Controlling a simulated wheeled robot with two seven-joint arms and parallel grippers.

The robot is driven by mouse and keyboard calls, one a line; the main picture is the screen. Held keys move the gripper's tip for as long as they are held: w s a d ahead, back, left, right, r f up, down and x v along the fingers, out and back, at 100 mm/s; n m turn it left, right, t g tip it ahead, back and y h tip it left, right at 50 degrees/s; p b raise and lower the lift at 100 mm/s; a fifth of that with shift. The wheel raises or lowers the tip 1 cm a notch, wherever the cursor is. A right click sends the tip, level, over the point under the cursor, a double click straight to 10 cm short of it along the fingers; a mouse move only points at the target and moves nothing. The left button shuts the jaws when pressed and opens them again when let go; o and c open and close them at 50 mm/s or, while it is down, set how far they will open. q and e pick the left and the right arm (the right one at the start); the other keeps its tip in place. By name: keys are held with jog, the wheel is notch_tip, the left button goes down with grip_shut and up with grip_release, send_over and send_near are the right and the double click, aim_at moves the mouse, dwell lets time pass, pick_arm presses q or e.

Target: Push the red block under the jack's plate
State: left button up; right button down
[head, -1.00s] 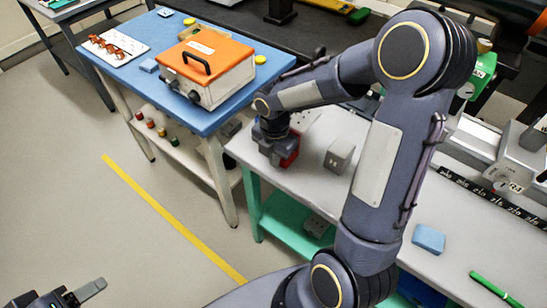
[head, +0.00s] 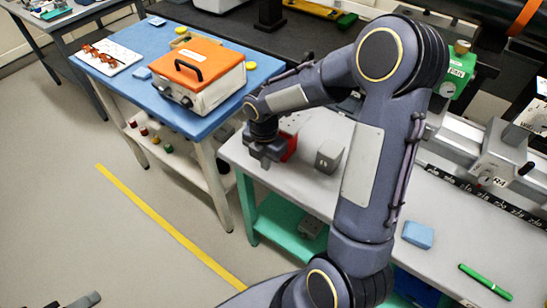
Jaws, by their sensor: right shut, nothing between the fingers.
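The red block (head: 290,146) sits on the grey bench in the head view, partly hidden behind my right gripper. My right gripper (head: 267,161) points down at the bench's left end, shut and empty, just left of and in front of the block. I cannot tell whether they touch. A pale plate with dark dots (head: 293,122) shows just behind the block; I cannot tell whether it is the jack's plate. My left gripper (head: 84,300) is mostly cut off at the bottom left edge, and its opening is hidden.
A grey box (head: 329,156) stands right of the red block. A blue block (head: 418,235) and a green pen (head: 485,281) lie farther right on the bench. A blue table (head: 222,113) with an orange-topped case (head: 200,72) stands to the left, across a narrow gap.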

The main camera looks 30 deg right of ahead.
notch_tip(320, 180, up, 9)
jog(key=s+a+f+t+h+b, duration=0.2)
jog(key=s+a+f+t+h, duration=0.15)
jog(key=a+h, duration=0.45)
jog(key=x, duration=0.9)
jog(key=shift+w+d+r, duration=0.25)
jog(key=shift+w+r, duration=0.1)
jog(key=d, duration=0.1)
jog(key=w+d+p, duration=0.1)
jog(key=d, duration=0.1)
jog(key=shift+w+d+f, duration=0.1)
jog(key=shift+w+f, duration=0.05)
jog(key=shift+w, duration=0.05)
jog(key=shift+w+d, duration=0.25)
jog(key=shift+d, duration=0.2)
